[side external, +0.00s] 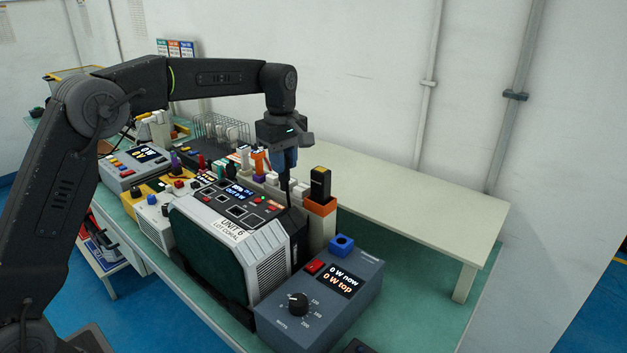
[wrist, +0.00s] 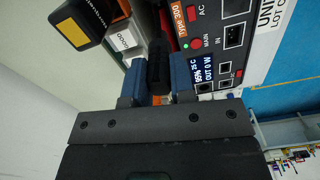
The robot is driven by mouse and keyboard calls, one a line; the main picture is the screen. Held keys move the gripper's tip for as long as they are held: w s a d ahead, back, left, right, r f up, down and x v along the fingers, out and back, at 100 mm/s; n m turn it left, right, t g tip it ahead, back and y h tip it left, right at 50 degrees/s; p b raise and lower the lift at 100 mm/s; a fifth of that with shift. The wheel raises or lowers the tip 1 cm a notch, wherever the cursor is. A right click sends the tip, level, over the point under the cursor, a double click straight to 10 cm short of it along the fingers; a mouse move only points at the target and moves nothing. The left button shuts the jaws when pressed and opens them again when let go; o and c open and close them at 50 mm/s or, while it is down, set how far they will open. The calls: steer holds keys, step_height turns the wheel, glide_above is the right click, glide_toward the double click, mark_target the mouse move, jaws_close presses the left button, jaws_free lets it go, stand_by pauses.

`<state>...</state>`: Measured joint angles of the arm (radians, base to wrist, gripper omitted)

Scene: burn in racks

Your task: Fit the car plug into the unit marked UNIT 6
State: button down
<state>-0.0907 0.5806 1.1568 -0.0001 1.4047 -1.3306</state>
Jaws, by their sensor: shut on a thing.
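UNIT 6 (side external: 262,245) is a grey and black unit with a label on its side; its black socket panel also shows in the wrist view (wrist: 222,45), with a lit display, a red button and several ports. My gripper (side external: 285,165) is over the unit's far right edge, pointing down. In the wrist view its blue fingers (wrist: 157,85) are shut on a black plug (wrist: 157,62), likely the car plug. The plug is beside the panel's edge in that view. Its tip is hidden, and I cannot tell whether it touches a socket.
A black block with a yellow band (side external: 320,183) stands in an orange-topped holder (side external: 321,207) close right of my gripper. A blue-grey watt meter (side external: 325,295) stands in front. Other units and upright plugs crowd the left. The cream bench (side external: 410,200) behind is clear.

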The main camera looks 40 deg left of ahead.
steer(key=s+a+r+n, duration=0.2)
steer(key=a+n, duration=0.2)
steer(key=a, duration=0.4)
steer(key=s+a+r+n, duration=0.2)
steer(key=a+n, duration=0.1)
steer(key=a, duration=0.6)
steer(key=shift+s+n, duration=0.4)
steer(key=shift+d+f, duration=0.1)
steer(key=shift+f, duration=2.7)
steer(key=c, duration=1.5)
jaws_free()
jaws_close()
